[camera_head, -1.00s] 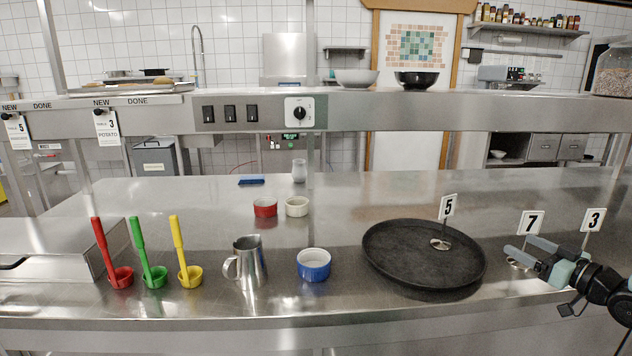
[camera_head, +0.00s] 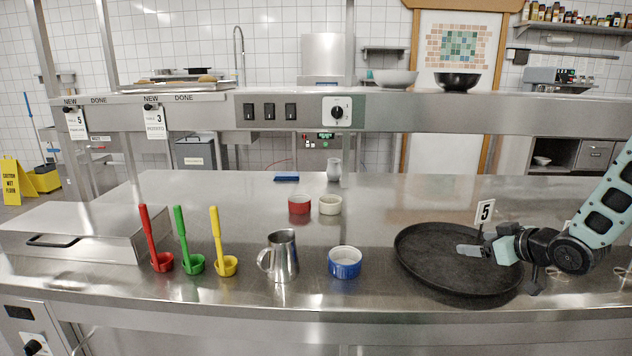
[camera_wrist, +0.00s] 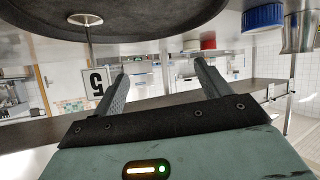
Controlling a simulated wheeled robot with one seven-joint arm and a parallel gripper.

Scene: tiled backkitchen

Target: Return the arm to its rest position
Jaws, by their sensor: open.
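My gripper (camera_head: 474,250) is at the right in the head view, over the round black tray (camera_head: 420,262). Its fingers point left, and they are apart with nothing between them in the wrist view (camera_wrist: 160,78). In the wrist view, which is upside down, the 5 sign (camera_wrist: 96,82) shows just left of the fingers. My arm reaches in from the right edge.
Left of the tray stand a blue ramekin (camera_head: 345,263), a steel pitcher (camera_head: 282,256) and red, green and yellow ladles (camera_head: 187,262). Red (camera_head: 299,204) and white (camera_head: 330,205) cups sit farther back. A shelf (camera_head: 420,112) crosses above.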

